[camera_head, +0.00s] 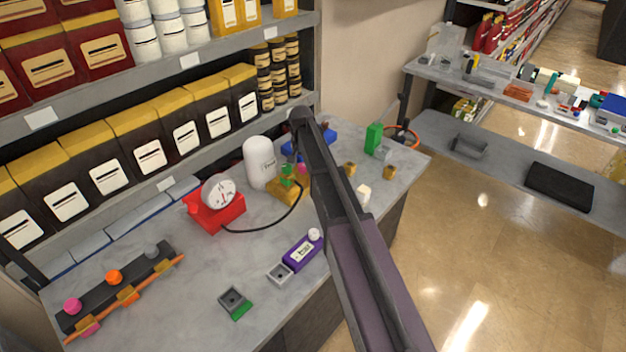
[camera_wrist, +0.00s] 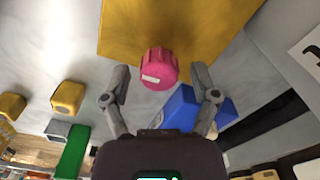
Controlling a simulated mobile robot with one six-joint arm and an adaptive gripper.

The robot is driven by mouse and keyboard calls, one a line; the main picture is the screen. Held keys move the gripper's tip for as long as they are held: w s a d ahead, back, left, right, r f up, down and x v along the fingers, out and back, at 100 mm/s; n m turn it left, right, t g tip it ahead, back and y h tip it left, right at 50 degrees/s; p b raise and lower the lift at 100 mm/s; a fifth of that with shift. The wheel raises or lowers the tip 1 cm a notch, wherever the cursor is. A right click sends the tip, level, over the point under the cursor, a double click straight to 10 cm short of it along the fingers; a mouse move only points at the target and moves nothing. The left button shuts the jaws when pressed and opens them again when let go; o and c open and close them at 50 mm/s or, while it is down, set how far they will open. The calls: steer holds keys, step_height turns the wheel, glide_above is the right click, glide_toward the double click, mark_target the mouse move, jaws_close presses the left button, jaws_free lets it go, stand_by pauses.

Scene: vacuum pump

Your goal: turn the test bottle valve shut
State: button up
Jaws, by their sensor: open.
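A pink ribbed knob (camera_wrist: 160,69) with a white mark stands on a yellow block in the wrist view. My gripper (camera_wrist: 158,82) is open, with one finger on each side of the knob and gaps on both sides; contact does not show. In the head view, the white test bottle (camera_head: 260,162) stands at the back of the bench, beside a yellow block (camera_head: 278,194) with a green fitting (camera_head: 287,172). A bit of the pink knob (camera_head: 303,169) shows beside my arm. My arm hides the gripper there. I cannot tell the valve's angle.
A red gauge (camera_head: 213,205) with a black hose is left of the yellow block. A blue object (camera_wrist: 183,108) lies close to my right finger in the wrist view. A purple device (camera_head: 302,250) and a rack with knobs (camera_head: 118,285) are nearer the front. A shelf stands behind.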

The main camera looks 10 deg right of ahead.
mark_target(302, 164)
steer(key=shift+n, duration=0.3)
steer(key=n, duration=0.8)
steer(key=shift+a+n, duration=0.1)
steer(key=shift+n, duration=0.2)
steer(key=n, duration=0.9)
step_height(302, 164, up, 14)
steer(key=p, duration=1.4)
steer(key=s+f+m+b, duration=0.2)
steer(key=s+m, duration=0.9)
steer(key=s, duration=1.6)
steer(key=shift+s+f+m+b, duration=0.35)
steer(key=shift+s+m, duration=0.05)
